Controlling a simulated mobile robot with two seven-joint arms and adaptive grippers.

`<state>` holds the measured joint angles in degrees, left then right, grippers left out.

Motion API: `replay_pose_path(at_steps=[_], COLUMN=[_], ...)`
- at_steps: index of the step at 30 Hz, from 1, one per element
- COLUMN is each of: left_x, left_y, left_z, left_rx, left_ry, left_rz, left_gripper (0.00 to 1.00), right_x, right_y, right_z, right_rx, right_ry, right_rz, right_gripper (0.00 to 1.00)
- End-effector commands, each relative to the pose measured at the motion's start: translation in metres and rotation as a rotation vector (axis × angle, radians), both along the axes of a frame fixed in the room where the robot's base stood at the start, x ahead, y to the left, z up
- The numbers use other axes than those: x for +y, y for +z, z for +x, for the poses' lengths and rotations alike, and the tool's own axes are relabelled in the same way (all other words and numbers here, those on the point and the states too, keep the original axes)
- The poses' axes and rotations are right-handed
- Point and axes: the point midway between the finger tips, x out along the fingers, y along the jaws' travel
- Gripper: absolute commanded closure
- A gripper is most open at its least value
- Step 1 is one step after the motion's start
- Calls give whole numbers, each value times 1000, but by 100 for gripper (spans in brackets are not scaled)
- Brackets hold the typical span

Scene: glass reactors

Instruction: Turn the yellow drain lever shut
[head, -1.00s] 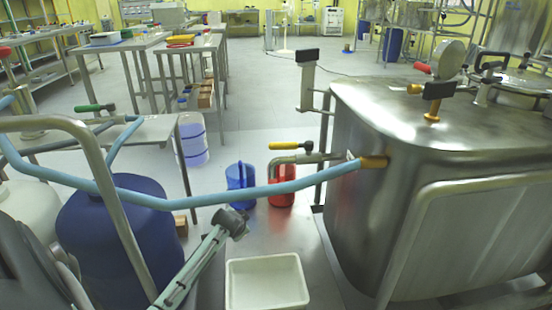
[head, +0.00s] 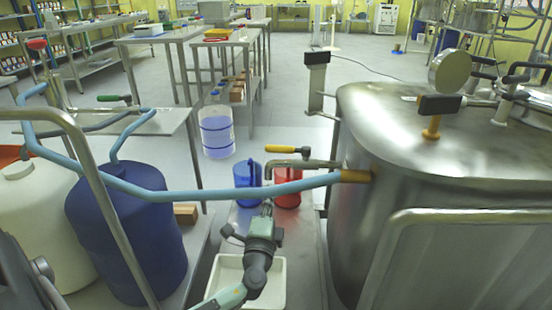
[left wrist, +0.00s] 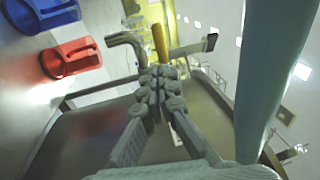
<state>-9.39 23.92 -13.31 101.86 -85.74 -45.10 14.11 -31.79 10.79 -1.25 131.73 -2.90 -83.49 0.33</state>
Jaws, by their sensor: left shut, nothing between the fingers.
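The yellow drain lever (head: 284,149) sits above a grey bent drain pipe (head: 300,163) on the left side of the steel tank. It points left, roughly along the pipe, in the head view. In the left wrist view the lever (left wrist: 160,42) shows just beyond my fingertips, beside the bent pipe (left wrist: 128,40). My left gripper (head: 267,208) is below and nearer than the lever in the head view, under the blue hose. In the left wrist view my gripper (left wrist: 160,77) is shut with its fingertips together and empty. I cannot tell whether it touches the lever. My right gripper is out of view.
A light blue hose (head: 215,194) crosses in front of the lever to the tank (head: 400,170). A red jug (head: 287,192) and blue jug (head: 246,180) stand below. A white tray (head: 272,300) lies nearer. A blue drum (head: 125,235) stands left.

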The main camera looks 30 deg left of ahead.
Motion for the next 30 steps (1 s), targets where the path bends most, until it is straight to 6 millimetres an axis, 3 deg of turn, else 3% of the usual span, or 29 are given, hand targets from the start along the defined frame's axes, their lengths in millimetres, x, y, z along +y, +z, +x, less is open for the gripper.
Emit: replay_pose_path(at_steps=[18, 24, 30], left_x=[52, 60, 62], left_y=[20, 22, 21], left_z=[101, 117, 120], left_rx=[-1, 0, 1], left_ry=[4, 3, 3], left_rz=[0, 0, -1], left_gripper=[100, 100, 100], right_x=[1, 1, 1], right_y=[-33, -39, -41], right_z=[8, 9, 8], right_rx=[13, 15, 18], right_ry=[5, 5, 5], right_rz=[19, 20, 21], right_gripper=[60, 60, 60])
